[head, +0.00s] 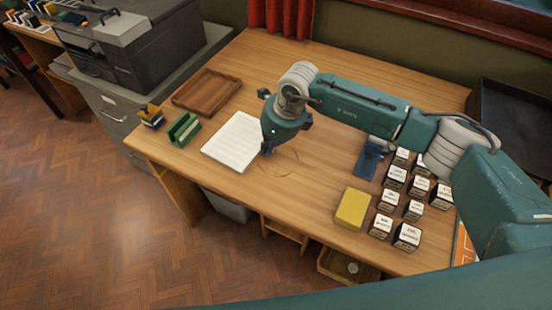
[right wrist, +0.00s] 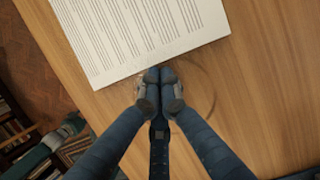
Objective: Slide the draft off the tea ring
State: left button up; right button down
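The draft, a white sheet or stack with printed lines (head: 230,146), lies flat on the wooden desk, left of my right gripper (head: 267,152). It fills the top of the right wrist view (right wrist: 140,30). The tea ring, a faint brown circle (head: 296,167), is on the desk just right of the draft; its arc shows in the right wrist view (right wrist: 213,88). My right gripper (right wrist: 160,74) points down with its fingertips together, at the draft's edge and over part of the ring. I cannot tell whether it touches the paper.
A wooden tray (head: 207,91) and green holder (head: 184,129) stand left of the draft. A yellow block (head: 352,208), several labelled cubes (head: 407,236) and a blue stand (head: 369,160) are on the right. The desk front (head: 255,190) is clear.

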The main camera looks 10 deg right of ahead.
aim_at(256, 147)
jog(key=shift+w+a+b, duration=0.6)
jog(key=shift+a+b, duration=0.1)
jog(key=shift+a, duration=0.2)
jog(key=shift+w+a, duration=0.2)
jog(key=shift+a, duration=0.05)
jog(key=shift+a+b, duration=0.15)
jog(key=shift+b, duration=0.25)
jog(key=shift+r+p, duration=0.4)
jog(key=shift+r, duration=0.15)
jog(key=shift+p+v, duration=0.6)
jog(key=shift+v, duration=0.45)
jog(key=shift+r+p, duration=0.35)
jog(key=shift+r, duration=0.35)
jog(key=shift+r+p, duration=0.3)
jog(key=shift+r, duration=0.5)
pick_arm(q)
jog(key=shift+r, duration=0.55)
pick_arm(e)
jog(key=shift+s, duration=0.1)
